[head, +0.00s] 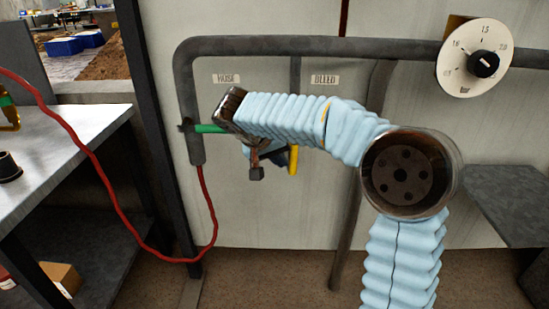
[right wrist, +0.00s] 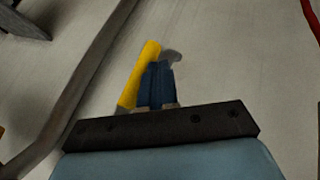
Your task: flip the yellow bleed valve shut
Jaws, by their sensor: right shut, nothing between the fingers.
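The yellow bleed valve lever (head: 293,160) shows below the BLEED label (head: 325,79). It points down, and my right arm hides its upper part. In the right wrist view the yellow lever (right wrist: 140,75) lies slanted, just left of my right gripper's fingers. My right gripper (right wrist: 158,68) has its blue fingers together with nothing between them. In the head view the right gripper (head: 284,157) is mostly hidden by my arm, beside the lever. I cannot tell whether the fingers touch the lever. My left gripper does not show.
Grey pipes (head: 296,45) run across and down the pale panel. A round dial (head: 462,62) is at upper right. A green handle (head: 209,128) sits left of my arm, below the HOSE label (head: 226,79). A red hose (head: 118,208) hangs past the white bench (head: 62,150).

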